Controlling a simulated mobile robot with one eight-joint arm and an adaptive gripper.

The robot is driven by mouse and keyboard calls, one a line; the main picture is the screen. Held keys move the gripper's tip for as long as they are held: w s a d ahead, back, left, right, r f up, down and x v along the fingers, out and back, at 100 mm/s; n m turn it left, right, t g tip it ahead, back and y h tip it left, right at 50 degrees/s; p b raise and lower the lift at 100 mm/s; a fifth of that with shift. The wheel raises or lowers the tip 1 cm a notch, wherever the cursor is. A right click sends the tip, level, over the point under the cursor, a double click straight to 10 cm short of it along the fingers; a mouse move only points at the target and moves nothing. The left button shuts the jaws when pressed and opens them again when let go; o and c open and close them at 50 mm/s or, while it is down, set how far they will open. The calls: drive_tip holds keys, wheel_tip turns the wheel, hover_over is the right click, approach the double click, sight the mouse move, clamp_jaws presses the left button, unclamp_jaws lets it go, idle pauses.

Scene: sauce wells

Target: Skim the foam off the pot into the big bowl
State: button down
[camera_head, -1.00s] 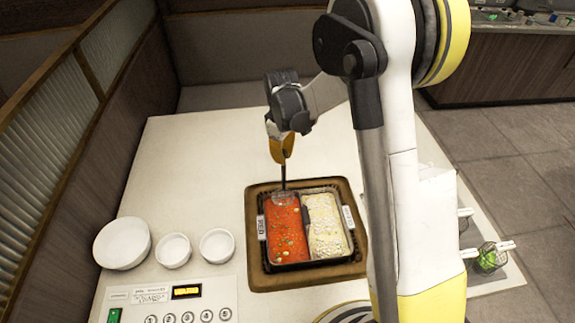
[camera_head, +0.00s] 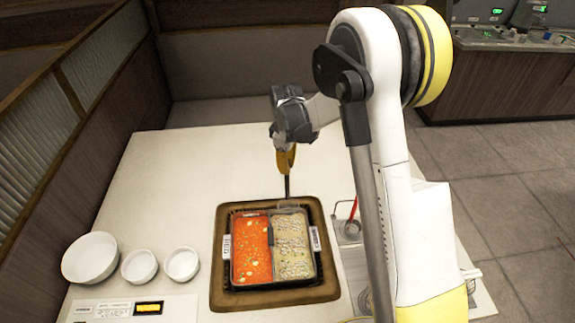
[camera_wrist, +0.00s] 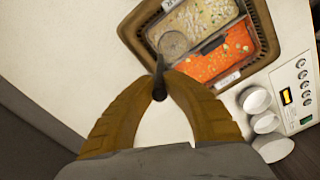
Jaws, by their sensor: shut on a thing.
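My gripper (camera_head: 287,163) is shut on the dark handle of a skimmer (camera_head: 287,188) that hangs down over the back of the pot. In the wrist view my gripper (camera_wrist: 160,92) also holds it, with the round mesh head (camera_wrist: 173,43) over the pale half. I cannot tell whether the mesh touches the broth. The black pot (camera_head: 275,286) has red broth (camera_head: 250,250) on the left and pale broth on the right. Whitish foam (camera_head: 292,243) lies in patches on the pale broth. The big white bowl (camera_head: 90,258) stands at the far left of the table.
Two small white bowls (camera_head: 139,266) (camera_head: 182,263) stand right of the big bowl. A button panel (camera_head: 125,309) is at the front left. A brown surround (camera_head: 225,299) frames the pot. A red-handled utensil (camera_head: 353,208) stands in a holder at the right. Table behind the pot is clear.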

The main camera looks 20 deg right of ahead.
drive_tip(key=shift+d+f+b, duration=0.1)
drive_tip(key=shift+f+b, duration=4.85)
drive_tip(key=shift+f, duration=1.6)
drive_tip(key=shift+s+a+b, duration=1.25)
drive_tip(key=shift+s+a, duration=0.4)
drive_tip(key=shift+s, duration=6.65)
wheel_tip(320, 180, up, 7)
drive_tip(key=p, duration=0.5)
drive_tip(key=shift+r, duration=0.35)
wheel_tip(320, 180, up, 9)
drive_tip(key=p, duration=0.7)
